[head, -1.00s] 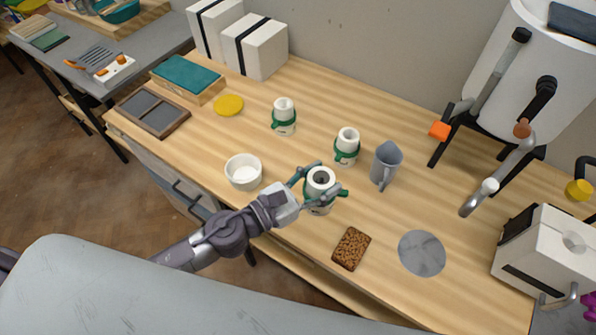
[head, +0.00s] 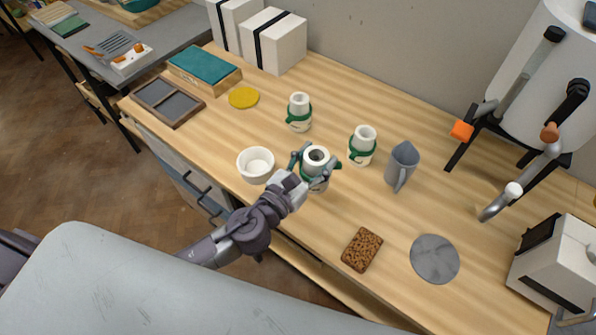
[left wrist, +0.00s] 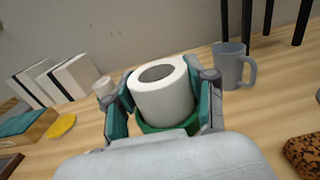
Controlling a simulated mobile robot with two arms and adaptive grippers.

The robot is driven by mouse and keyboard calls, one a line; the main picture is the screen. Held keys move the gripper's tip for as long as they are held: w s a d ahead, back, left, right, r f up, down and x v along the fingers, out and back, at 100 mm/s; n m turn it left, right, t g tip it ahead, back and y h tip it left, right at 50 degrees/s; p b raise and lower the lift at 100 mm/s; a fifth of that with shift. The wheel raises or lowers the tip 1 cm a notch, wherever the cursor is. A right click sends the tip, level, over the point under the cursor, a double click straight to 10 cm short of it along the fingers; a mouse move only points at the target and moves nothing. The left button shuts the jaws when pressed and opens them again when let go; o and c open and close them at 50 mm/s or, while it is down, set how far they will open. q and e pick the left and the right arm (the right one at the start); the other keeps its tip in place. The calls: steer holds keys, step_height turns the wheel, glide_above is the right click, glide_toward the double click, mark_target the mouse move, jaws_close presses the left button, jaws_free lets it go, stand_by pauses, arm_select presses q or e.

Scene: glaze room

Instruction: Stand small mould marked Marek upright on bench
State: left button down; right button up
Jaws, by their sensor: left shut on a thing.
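Three white moulds with green bands are in the head view. My left gripper (head: 315,166) is shut on one mould (head: 316,155), which is roughly upright with its round opening facing up. In the left wrist view the held mould (left wrist: 163,95) sits between both fingers (left wrist: 165,118), above a green band. I cannot tell whether its base touches the bench (head: 300,222). A second mould (head: 299,104) stands upright farther back. A third mould (head: 364,136) stands upright to the right of the held one. No name is readable on any of them. My right gripper is not in view.
A white bowl (head: 256,165) is close left of the held mould, and a grey jug (head: 401,163) is to the right. A brown speckled block (head: 362,250) and a grey disc (head: 435,259) lie near the front. Bare bench separates them from the held mould.

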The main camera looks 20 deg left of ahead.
arm_select(q)
steer(key=shift+w+a+f+b, duration=0.2)
steer(key=shift+a+f+b, duration=0.55)
steer(key=shift+f, duration=0.35)
steer(key=shift+w+a+f+b, duration=0.25)
steer(key=shift+a+f+b, duration=0.45)
steer(key=shift+f, duration=0.45)
steer(key=shift+w+a+f+b, duration=0.2)
steer(key=shift+a+f+b, duration=0.55)
steer(key=shift+f, duration=0.35)
steer(key=shift+f, duration=0.25)
steer(key=shift+c, duration=1.8)
jaws_free()
steer(key=shift+r, duration=0.15)
